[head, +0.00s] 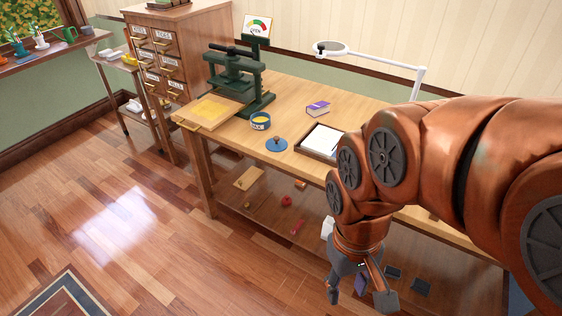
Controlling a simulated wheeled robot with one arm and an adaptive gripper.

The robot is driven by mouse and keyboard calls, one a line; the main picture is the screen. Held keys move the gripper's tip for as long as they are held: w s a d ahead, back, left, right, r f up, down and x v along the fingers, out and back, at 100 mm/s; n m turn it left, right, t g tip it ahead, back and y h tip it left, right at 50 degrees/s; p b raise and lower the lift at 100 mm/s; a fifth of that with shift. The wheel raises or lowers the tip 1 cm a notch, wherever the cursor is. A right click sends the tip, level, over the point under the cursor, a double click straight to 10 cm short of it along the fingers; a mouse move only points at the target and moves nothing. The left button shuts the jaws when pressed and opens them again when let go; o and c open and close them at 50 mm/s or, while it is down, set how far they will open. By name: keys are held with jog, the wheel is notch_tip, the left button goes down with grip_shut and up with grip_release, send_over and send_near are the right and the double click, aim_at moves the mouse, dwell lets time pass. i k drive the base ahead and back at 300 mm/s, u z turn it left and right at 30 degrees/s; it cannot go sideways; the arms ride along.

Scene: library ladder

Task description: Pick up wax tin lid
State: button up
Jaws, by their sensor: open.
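The wax tin lid (270,146), a flat blue disc with a small brown knob on top, lies on the wooden workbench (291,97) near its front edge. The open blue wax tin (260,123), with yellow contents and a pale label, stands just behind and to the left of it. My gripper (360,297) hangs in front of the bench, below its top and to the right of the lid. Its fingers are spread and point down, with nothing seen between them. It is well apart from the lid.
A green press (238,78) with a wooden board stands left of the tin. A dark-rimmed tray (321,140) with paper lies right of the lid, and a purple book (318,108) behind. A white magnifier lamp (331,47) rises at the back. The lower shelf holds small items.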

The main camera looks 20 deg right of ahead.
aim_at(276, 145)
jog(key=z, duration=0.25)
jog(key=k, duration=0.4)
jog(key=u, duration=1.4)
jog(key=i, duration=2.05)
jog(key=z, duration=1.35)
jog(key=i, duration=0.35)
jog(key=z, duration=0.15)
